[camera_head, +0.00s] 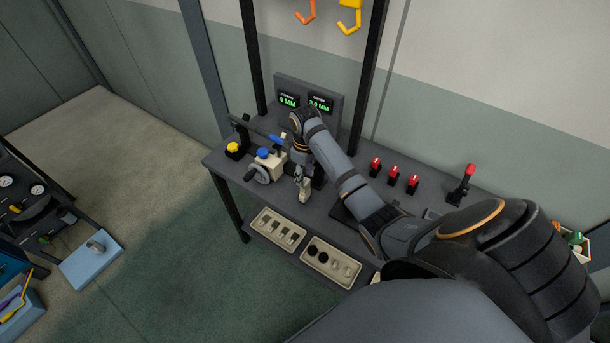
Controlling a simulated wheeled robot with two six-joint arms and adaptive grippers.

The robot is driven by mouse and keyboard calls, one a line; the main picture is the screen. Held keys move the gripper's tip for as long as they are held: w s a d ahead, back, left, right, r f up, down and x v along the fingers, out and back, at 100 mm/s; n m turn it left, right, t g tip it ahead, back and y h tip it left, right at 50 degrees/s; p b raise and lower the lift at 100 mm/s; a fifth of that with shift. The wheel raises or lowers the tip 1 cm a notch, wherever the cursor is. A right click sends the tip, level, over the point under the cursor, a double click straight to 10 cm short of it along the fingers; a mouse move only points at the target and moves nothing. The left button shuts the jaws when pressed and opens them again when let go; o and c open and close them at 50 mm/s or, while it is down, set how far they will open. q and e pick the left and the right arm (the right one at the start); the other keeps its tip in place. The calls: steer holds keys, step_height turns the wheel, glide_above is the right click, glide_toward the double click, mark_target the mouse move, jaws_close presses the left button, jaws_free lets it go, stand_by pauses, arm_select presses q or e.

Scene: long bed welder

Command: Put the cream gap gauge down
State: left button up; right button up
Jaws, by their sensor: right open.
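A small cream piece (305,194), which looks like the cream gap gauge, is upright near the front edge of the dark bench (232,172). My right arm reaches in from the lower right, and its right gripper (303,181) points down at the top of this piece. The gripper is open, with its fingers close around or beside the piece; I cannot tell if they touch it. The piece is small and partly hidden by the fingers. My left gripper is not in view.
A cream block with a blue knob and dark crank (263,173) stands just left of the gripper. A display panel (306,101) reads 4 MM and about 3.9 MM. Red-topped switches (394,172) stand on the right. Cream trays (279,231) lie on a lower shelf.

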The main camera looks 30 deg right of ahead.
step_height(320, 180, up, 5)
steer(key=shift+f, duration=0.1)
step_height(320, 180, up, 4)
steer(key=p, duration=0.2)
steer(key=shift+f+p, duration=0.25)
steer(key=shift+p, duration=0.05)
steer(key=shift+f, duration=0.1)
